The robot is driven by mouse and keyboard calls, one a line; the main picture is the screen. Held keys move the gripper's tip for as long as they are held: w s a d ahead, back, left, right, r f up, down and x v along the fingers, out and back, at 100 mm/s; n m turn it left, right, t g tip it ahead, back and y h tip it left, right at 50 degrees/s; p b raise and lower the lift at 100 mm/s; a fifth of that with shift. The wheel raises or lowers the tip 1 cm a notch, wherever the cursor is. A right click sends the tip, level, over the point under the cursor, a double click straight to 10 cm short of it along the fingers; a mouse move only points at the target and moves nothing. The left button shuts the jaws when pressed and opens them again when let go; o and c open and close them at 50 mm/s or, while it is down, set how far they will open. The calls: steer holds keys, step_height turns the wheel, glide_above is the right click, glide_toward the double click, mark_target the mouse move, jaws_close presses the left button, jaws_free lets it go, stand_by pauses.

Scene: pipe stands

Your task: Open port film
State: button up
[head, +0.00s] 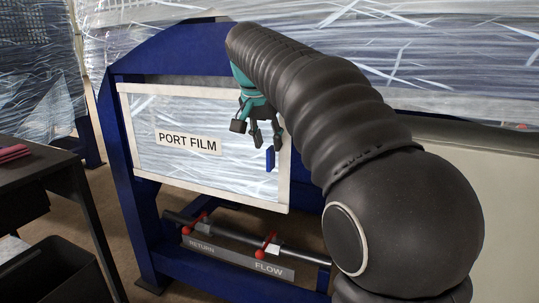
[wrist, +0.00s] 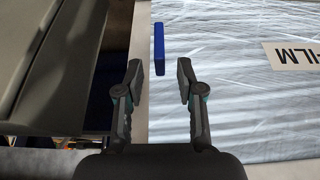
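The port film (head: 150,115) is a clear, wrinkled sheet in a pale frame, with a "PORT FILM" label (head: 188,142), on a blue stand. It lies flat across the frame opening. A small blue handle (head: 270,159) sits on its right side. My gripper (head: 258,137) is in front of the film's upper right part, just above the handle in the head view. In the wrist view my gripper (wrist: 160,82) is open and empty. The blue handle (wrist: 159,48) shows beyond the gap between the fingertips, apart from them. The film (wrist: 235,100) fills the right side there.
Below the film, a pipe with red-handled valves (head: 268,247) runs above the "RETURN" and "FLOW" labels (head: 268,268). A dark table (head: 45,160) with red items stands at left, a black bin (head: 55,272) below it. Film-wrapped goods (head: 420,50) stand behind.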

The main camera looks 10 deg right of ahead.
mark_target(269, 148)
steer(key=shift+x, duration=1.75)
jaws_close()
